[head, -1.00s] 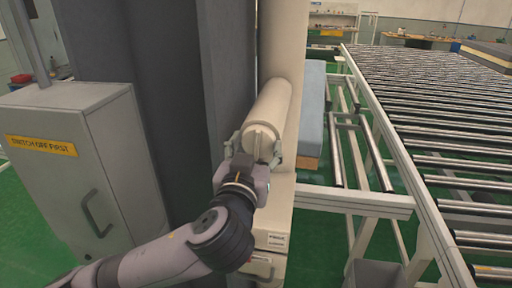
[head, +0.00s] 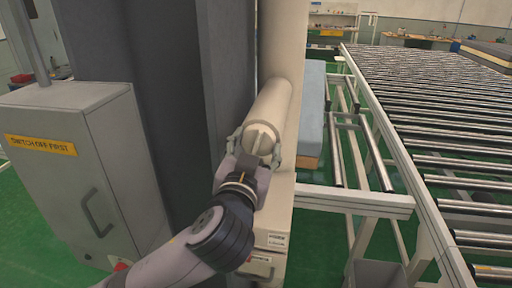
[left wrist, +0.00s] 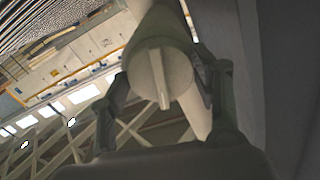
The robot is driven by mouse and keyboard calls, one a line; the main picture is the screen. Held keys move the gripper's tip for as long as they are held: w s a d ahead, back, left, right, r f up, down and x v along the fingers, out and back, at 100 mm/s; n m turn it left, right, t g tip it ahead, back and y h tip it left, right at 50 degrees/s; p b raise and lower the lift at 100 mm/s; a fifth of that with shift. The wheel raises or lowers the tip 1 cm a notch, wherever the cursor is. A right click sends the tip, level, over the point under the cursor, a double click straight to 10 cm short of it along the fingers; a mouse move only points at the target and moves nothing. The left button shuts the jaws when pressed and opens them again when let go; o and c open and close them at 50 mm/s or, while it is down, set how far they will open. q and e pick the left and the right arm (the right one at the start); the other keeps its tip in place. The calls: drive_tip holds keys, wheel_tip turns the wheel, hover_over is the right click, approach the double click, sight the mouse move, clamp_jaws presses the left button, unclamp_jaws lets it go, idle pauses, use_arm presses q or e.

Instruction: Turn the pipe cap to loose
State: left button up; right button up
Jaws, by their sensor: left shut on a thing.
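The cream pipe cap (head: 262,139) is the round end of a short pipe (head: 271,104) that juts from a tall cream column. A raised bar crosses the cap's face; it leans to the right at its top in the head view. My left gripper (head: 257,143) has its fingers on either side of the cap and is shut on it. The left wrist view shows the cap (left wrist: 158,78) between the two fingers (left wrist: 163,95), with the bar nearly upright there. My right gripper is not in view.
A grey cabinet (head: 60,180) with a yellow label and handle stands at left. Dark grey panels (head: 160,90) rise close beside the pipe. A roller conveyor (head: 430,120) fills the right side, and a blue mattress (head: 312,105) stands behind the column.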

use_arm(q)
drive_tip(key=m+p, duration=0.1)
drive_tip(key=m, duration=0.1)
drive_tip(key=m+p, duration=0.1)
drive_tip(key=m, duration=0.1)
drive_tip(key=shift+r+m, duration=0.2)
drive_tip(key=shift+m, duration=0.1)
drive_tip(key=m+p, duration=0.3)
drive_tip(key=m, duration=0.2)
drive_tip(key=shift+m, duration=0.3)
drive_tip(key=shift+f+m+p, duration=0.1)
drive_tip(key=shift+m+p, duration=0.45)
drive_tip(key=shift+m, duration=2.15)
drive_tip(key=o, duration=1.2)
drive_tip(key=shift+s+f, duration=0.1)
drive_tip(key=shift+s, duration=0.05)
